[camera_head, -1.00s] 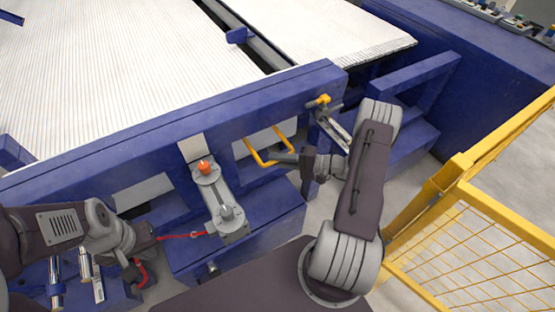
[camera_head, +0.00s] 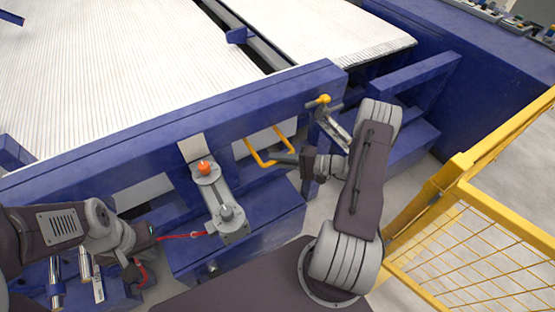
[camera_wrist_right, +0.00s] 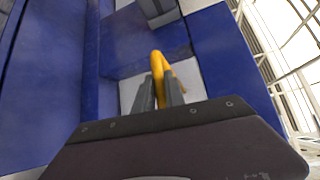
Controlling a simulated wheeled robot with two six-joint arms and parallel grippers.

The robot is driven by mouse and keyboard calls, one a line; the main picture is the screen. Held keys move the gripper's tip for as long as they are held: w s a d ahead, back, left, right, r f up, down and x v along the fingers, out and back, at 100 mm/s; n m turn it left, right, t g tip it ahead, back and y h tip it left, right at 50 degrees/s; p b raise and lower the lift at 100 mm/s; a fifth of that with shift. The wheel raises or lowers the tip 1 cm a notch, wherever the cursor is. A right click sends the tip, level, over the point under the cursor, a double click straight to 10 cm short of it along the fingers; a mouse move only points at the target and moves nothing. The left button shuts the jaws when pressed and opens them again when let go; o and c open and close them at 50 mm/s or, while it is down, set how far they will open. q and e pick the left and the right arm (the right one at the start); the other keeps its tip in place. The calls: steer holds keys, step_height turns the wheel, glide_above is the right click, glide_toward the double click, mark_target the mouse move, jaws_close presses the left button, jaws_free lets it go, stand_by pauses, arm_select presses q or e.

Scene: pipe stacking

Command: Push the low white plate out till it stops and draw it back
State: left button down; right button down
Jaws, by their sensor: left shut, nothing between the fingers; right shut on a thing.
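The low white plate (camera_head: 262,143) shows in an opening of the blue frame, behind a yellow U-shaped handle (camera_head: 262,163). My right gripper (camera_head: 281,158) is shut on the outer bar of this handle. In the right wrist view, the yellow handle (camera_wrist_right: 157,62) stands between the two dark fingers, with the white plate (camera_wrist_right: 187,75) behind it, partly hidden by the fingers. My left gripper (camera_head: 137,270) is at the lower left, shut and empty, away from the plate.
A grey cylinder unit with an orange knob (camera_head: 204,167) stands left of the handle. A red cable (camera_head: 183,236) runs toward its base. A yellow-knobbed lever (camera_head: 322,100) is close to my right arm. Yellow mesh fencing (camera_head: 480,230) stands at the right.

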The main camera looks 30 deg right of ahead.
steer(key=s, duration=0.5)
steer(key=shift+s+d+f+p, duration=0.1)
steer(key=shift+s+d+p, duration=0.1)
steer(key=shift+p, duration=0.15)
steer(key=c, duration=1.4)
jaws_free()
steer(key=shift+s, duration=0.1)
steer(key=shift+d, duration=0.15)
steer(key=v, duration=0.9)
